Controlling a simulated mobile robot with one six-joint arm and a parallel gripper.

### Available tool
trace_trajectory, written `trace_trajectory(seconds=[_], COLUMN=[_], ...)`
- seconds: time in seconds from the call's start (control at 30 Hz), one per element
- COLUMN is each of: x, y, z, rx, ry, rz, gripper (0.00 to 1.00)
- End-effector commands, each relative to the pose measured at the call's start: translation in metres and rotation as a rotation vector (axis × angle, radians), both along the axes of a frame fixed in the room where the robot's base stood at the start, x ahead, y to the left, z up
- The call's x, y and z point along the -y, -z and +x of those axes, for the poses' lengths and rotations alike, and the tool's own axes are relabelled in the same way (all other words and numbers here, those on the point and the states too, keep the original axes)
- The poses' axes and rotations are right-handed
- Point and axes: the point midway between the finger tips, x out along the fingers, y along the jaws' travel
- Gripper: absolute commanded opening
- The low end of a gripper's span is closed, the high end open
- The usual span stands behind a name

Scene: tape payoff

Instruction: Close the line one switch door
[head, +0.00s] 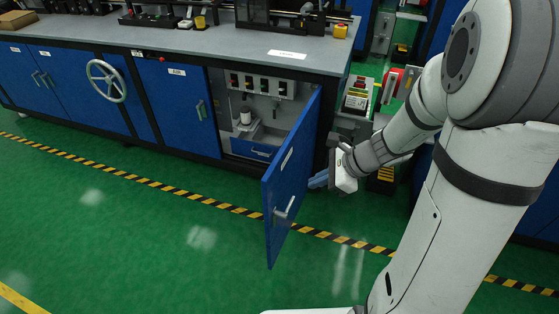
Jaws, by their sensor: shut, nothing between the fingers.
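The blue switch door (291,175) stands swung wide open from the right side of its cabinet bay. The open bay (243,88) shows a row of switches near the top, a small white device and a blue drawer below. My gripper (318,181) is just right of the door, near its outer side. Its fingers are shut and empty, and their tips are close to the door or partly behind its edge. I cannot tell whether they touch it.
Closed blue cabinets with a grey handwheel (106,80) run to the left under a grey worktop (200,42). A stand with labelled boxes (357,97) is behind my arm. Green floor in front is clear, crossed by yellow-black striped tape (150,183).

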Motion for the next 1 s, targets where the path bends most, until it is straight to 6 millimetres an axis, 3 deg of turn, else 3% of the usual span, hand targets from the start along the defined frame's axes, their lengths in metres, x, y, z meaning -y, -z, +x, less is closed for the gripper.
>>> trace_trajectory(seconds=[0.03,0.1,0.37,0.8,1.0], x=[0.004,0.007,0.004,-0.053,-0.079], y=[0.017,0.027,0.046,0.109,0.106], z=[0.008,0.017,0.03,0.055,0.067], rx=[-0.04,-0.08,-0.124,-0.123,-0.119], ry=[0.079,0.168,0.267,0.262,0.262], rz=[0.037,0.078,0.126,0.123,0.122], gripper=[0.0,0.0,0.0,0.0,0.0])
